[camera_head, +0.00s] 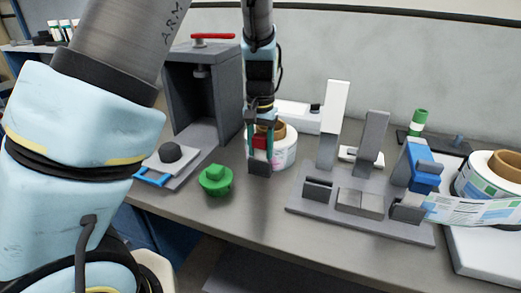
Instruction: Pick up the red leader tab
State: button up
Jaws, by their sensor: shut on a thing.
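The red leader tab (260,142) shows as a small red patch between the fingers of my gripper (260,152). My gripper points down over the middle of the bench and is shut on the tab. Below the red patch a dark grey block (259,167) shows at the bench. I cannot tell if the tab is clear of it or still touching. A white and brown label roll (284,150) stands right behind the gripper and is partly hidden by it.
A green knob-like part (215,181) sits left of the gripper. A grey press with a red handle (212,37) stands behind it. A grey fixture with uprights (363,203) and a blue clamp (424,168) is to the right, beside a large label reel (490,178). The front bench strip is clear.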

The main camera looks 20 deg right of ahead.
grip_shut()
jog(key=shift+r, duration=0.15)
